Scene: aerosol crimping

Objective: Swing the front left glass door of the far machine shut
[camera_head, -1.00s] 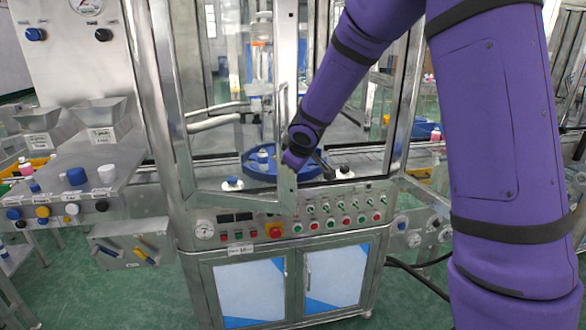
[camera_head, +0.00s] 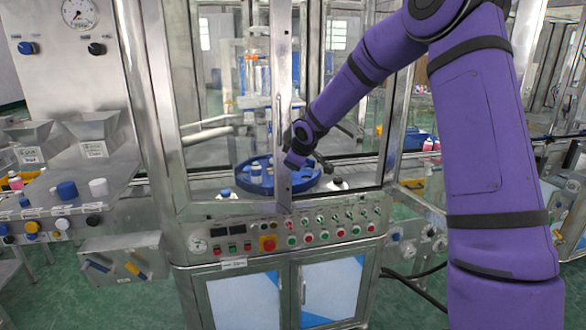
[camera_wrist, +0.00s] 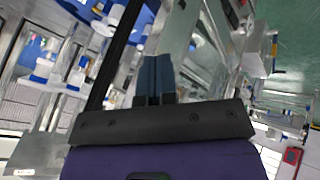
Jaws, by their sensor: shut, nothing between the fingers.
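The front left glass door (camera_head: 284,110) of the far machine has a metal frame and hangs at the left post, its free edge near the middle of the opening. It stands nearly in line with the machine's front; a small gap cannot be ruled out. My gripper (camera_head: 291,163) is at the door's free edge, around mid to low height, partly hidden by that frame. In the wrist view the fingers (camera_wrist: 154,75) are together with nothing between them, close to a metal strip that looks like the door frame. Contact cannot be told.
A blue round turntable (camera_head: 309,181) with small bottles is inside the machine behind the door. The control panel (camera_head: 345,228) with buttons lies below. A workbench with hoppers (camera_head: 92,130) and caps stands left. Green floor is open at lower left.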

